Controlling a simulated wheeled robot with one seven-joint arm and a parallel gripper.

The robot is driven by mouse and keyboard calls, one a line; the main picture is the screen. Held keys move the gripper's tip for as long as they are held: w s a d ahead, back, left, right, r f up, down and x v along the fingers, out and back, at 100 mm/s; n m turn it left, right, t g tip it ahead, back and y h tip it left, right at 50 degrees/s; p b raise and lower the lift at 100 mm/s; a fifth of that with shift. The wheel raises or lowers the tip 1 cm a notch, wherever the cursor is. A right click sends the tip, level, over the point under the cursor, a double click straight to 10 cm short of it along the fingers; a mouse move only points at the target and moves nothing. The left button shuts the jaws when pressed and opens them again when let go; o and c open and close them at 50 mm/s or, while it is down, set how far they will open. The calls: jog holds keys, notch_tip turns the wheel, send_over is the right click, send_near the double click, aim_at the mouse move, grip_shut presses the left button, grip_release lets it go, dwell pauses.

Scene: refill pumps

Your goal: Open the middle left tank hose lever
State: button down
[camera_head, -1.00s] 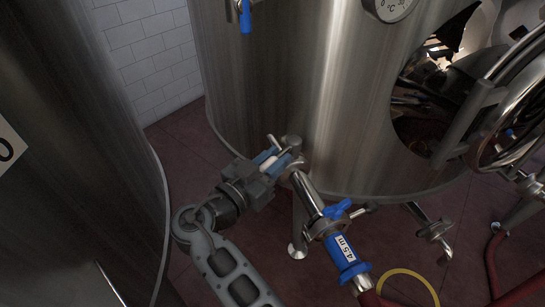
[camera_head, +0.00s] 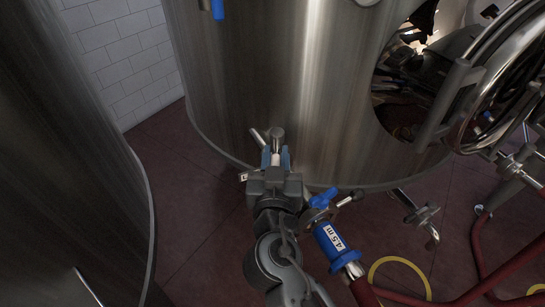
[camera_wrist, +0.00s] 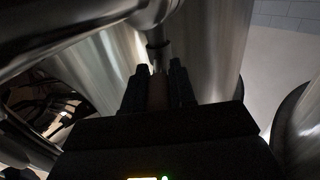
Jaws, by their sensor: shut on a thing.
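The steel tank (camera_head: 270,70) fills the middle of the head view, with a valve (camera_head: 278,134) low on its front. The lever's pale handle (camera_head: 276,159) points from the valve towards me. My gripper (camera_head: 277,157) is shut on this lever, with one blue-tipped finger on each side. In the wrist view, my gripper (camera_wrist: 158,90) has its dark fingers around the brownish lever end (camera_wrist: 157,95), below a metal stem (camera_wrist: 157,50). My gripper body hides much of the valve and the pipe behind it.
Another tank (camera_head: 70,150) stands close on the left. An open round hatch (camera_head: 400,105) is at right.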

dwell(0.4)
jog(key=c, duration=0.9)
grip_release()
jog(key=s, duration=0.2)
jog(key=s+b, duration=0.1)
jog(key=s, duration=0.4)
jog(key=shift+s+a, duration=0.3)
jog(key=shift+s, duration=0.1)
jog(key=shift+c, duration=0.6)
